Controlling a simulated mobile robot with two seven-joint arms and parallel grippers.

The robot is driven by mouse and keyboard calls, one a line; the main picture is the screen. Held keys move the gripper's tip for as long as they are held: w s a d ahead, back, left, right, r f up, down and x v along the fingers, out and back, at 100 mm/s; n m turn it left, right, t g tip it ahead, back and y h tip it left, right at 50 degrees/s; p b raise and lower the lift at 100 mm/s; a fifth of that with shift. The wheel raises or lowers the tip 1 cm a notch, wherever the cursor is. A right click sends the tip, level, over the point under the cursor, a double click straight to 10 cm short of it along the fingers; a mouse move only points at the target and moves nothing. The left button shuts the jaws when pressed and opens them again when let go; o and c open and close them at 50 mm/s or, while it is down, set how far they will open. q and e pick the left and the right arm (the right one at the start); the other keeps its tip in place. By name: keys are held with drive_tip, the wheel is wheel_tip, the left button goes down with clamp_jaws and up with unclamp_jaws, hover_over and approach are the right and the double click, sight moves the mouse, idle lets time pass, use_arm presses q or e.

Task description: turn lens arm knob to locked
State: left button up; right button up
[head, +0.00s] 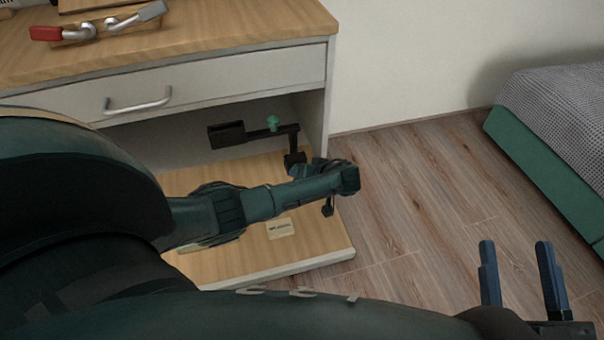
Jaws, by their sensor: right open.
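A dark lens arm (258,133) stands on the low wooden shelf in the cabinet's open bay, with a black box-shaped head at its left end and a post at its right. A small green knob (272,123) sits on top of the arm. The post's foot is partly hidden by my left arm. My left gripper (329,207) is at the end of that arm, in front of the post and mostly hidden; its jaw state is unclear. My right gripper (516,250) is open and empty above the floor at lower right, far from the knob.
The wooden cabinet top (230,35) and a drawer with a metal handle (138,101) overhang the bay. Red and grey levers (70,32) stand on the top. A small label plate (281,228) lies on the shelf. A bed (560,125) is at right; the floor between is clear.

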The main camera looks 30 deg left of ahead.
use_arm(q)
drive_tip(key=shift+f, duration=0.15)
drive_tip(key=o, duration=1)
drive_tip(key=shift+c, duration=0.2)
use_arm(e)
drive_tip(key=shift+w+r+n+y, duration=0.2)
drive_tip(key=shift+r+n+y, duration=0.1)
drive_tip(key=shift+r, duration=0.35)
